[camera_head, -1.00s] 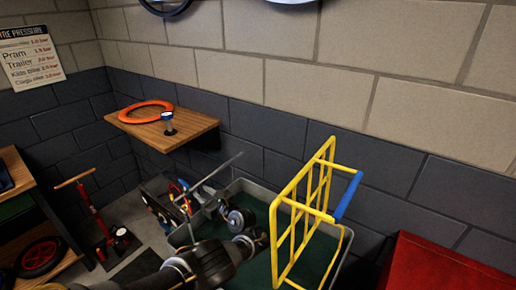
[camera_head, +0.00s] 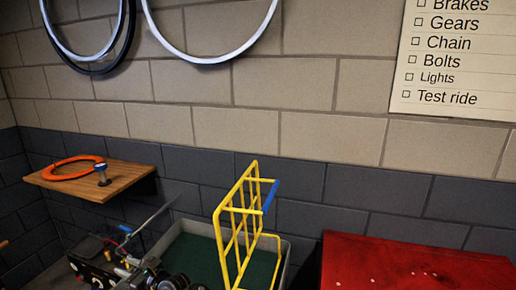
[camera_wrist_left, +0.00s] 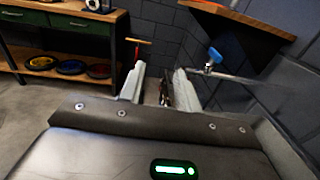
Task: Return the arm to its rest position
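My left gripper (camera_wrist_left: 157,88) shows in the left wrist view with its two pale fingers apart. I see no object held between them. The dark gripper body (camera_wrist_left: 90,150) with a green light fills the bottom of that view. In the head view, part of my left arm (camera_head: 172,283) shows low down, by the left side of a grey tub (camera_head: 290,262). The fingertips are hard to make out there. My right gripper is in neither view.
A yellow rack (camera_head: 218,235) stands at the tub. A thin rod (camera_head: 160,215) is near the arm; its blue end (camera_wrist_left: 214,55) shows beyond my fingers. A wooden shelf (camera_head: 128,178) holds an orange ring (camera_head: 60,175). A red surface (camera_head: 400,262) is at right.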

